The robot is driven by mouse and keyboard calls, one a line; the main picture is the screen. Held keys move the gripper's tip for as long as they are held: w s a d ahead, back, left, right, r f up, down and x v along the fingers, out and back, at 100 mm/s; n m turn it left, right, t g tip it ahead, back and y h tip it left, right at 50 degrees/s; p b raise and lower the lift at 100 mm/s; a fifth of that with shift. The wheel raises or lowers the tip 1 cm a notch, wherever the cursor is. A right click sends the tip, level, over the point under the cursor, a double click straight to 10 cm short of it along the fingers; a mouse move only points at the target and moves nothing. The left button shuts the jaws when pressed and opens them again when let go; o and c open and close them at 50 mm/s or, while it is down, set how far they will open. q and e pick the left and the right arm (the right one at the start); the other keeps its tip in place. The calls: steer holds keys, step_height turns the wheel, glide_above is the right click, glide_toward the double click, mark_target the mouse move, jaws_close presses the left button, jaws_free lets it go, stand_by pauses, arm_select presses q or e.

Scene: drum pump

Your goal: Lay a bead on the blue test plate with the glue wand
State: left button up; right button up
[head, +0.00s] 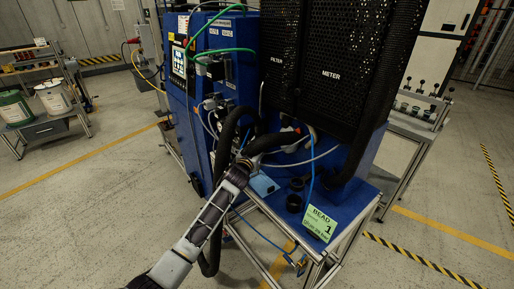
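The blue test plate (263,185) lies flat near the left end of the bench at the foot of the blue machine. My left arm comes in from the lower left, and its gripper (250,159) is just above and left of the plate. The fingers are small and dark against a thick black hose (276,142), so I cannot tell whether they are open or shut on something. I cannot make out the glue wand clearly; it may be among the dark parts by the gripper. My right gripper is not in view.
Dark round cups (295,196) stand right of the plate. A black mesh guard (325,65) overhangs the bench. A black hose loops down beside my arm.

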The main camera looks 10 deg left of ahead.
arm_select(q)
steer(key=shift+w+d+r, duration=0.1)
steer(key=shift+w+d, duration=0.05)
steer(key=shift+c, duration=0.4)
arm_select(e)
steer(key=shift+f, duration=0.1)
arm_select(q)
steer(key=shift+o, duration=0.2)
steer(key=shift+d, duration=0.1)
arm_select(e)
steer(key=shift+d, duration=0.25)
